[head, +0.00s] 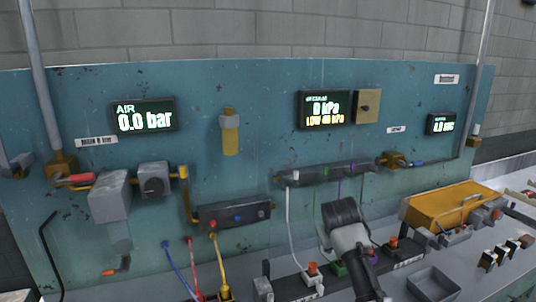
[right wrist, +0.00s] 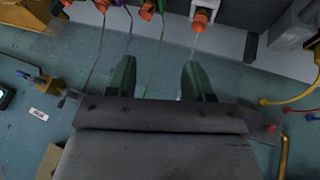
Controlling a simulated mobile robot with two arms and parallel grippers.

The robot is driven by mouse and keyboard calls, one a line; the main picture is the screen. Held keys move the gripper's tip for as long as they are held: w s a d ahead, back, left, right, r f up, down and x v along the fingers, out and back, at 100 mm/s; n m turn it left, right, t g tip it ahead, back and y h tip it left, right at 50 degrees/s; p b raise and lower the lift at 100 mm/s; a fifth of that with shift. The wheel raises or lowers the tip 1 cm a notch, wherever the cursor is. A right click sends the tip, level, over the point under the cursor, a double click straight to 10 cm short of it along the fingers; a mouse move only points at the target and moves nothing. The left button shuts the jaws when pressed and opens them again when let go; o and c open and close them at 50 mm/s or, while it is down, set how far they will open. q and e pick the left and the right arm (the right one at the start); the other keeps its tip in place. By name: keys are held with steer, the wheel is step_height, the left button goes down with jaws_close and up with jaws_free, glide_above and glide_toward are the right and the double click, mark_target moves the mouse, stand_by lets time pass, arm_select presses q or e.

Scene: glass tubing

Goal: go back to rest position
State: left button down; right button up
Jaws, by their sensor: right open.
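My right gripper (right wrist: 157,70) is open in the right wrist view, with its two dark green fingers apart. In the head view my right arm rises from the bottom and its dark end (head: 343,212) stands in front of the panel, below the dark manifold bar (head: 325,173). The fingers are hidden there behind the wrist. A green tube (right wrist: 159,42) shows in the gap between the fingers, and a clear tube (right wrist: 195,45) runs down behind the right-hand finger. I see nothing clearly gripped. My left gripper is not in view.
Orange-capped fittings (head: 312,268) stand on the bench close around my right arm. A grey open tray (head: 433,284) and a yellow case (head: 450,206) are to its right.

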steer(key=s+d+f+g+y, duration=0.1)
steer(key=s+f, duration=0.7)
steer(key=s, duration=0.3)
steer(key=s+d+f, duration=0.1)
steer(key=s+f, duration=0.8)
steer(key=s, duration=0.2)
steer(key=s+g+y, duration=0.1)
steer(key=s+g, duration=0.1)
steer(key=s, duration=2.1)
step_height(320, 180, down, 28)
steer(key=s+g+b, duration=0.1)
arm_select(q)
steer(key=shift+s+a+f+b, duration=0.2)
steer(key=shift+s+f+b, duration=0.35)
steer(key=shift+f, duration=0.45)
arm_select(e)
steer(key=s+d+f+g, duration=0.1)
steer(key=s+d+f, duration=0.2)
steer(key=s+f, duration=1.2)
steer(key=shift+s, duration=0.4)
